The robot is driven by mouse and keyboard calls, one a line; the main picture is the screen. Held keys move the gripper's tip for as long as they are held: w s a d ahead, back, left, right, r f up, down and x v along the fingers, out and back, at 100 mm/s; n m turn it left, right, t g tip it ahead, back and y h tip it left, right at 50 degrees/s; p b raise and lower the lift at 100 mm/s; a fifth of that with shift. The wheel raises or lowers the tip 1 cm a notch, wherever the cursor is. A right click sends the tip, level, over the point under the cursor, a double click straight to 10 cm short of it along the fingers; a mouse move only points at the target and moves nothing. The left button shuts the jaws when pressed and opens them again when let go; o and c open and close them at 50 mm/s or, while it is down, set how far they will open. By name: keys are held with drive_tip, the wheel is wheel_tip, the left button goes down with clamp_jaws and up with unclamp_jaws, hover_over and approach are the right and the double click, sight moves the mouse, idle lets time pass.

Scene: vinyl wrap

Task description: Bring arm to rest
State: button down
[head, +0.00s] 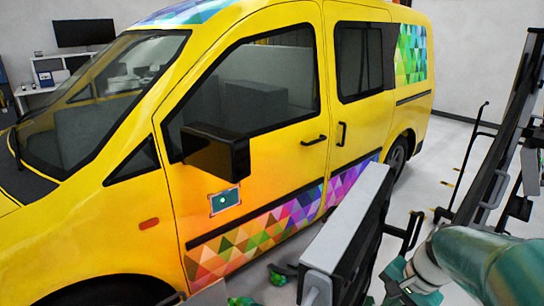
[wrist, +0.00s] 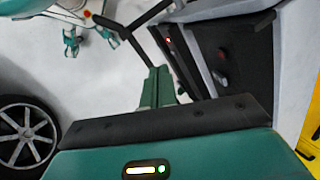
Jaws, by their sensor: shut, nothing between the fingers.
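My gripper (wrist: 157,88) shows in the wrist view beyond the black bar of its teal housing. Its green fingers are together, with nothing held between them. They point away over the pale floor, and I see them touching nothing. In the head view my teal and grey arm reaches in at the lower right; I cannot make out the fingers there. The yellow van (head: 290,150) stands side-on across the head view, apart from the arm.
A long grey-topped block (head: 350,225) stands between the arm and van. A dark upright frame (head: 500,130) rises at the right. A wheel (wrist: 22,130) shows left in the wrist view. A wall screen (head: 84,33) and shelf (head: 60,70) are at the back left.

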drive_tip(key=s+a+r+n+t+h, duration=0.3)
drive_tip(key=s+a+r+n, duration=0.5)
drive_tip(key=a+r+n, duration=0.1)
drive_tip(key=shift+s+a+n+t, duration=0.3)
drive_tip(key=shift+a+n, duration=0.6)
drive_tip(key=shift+a, duration=0.35)
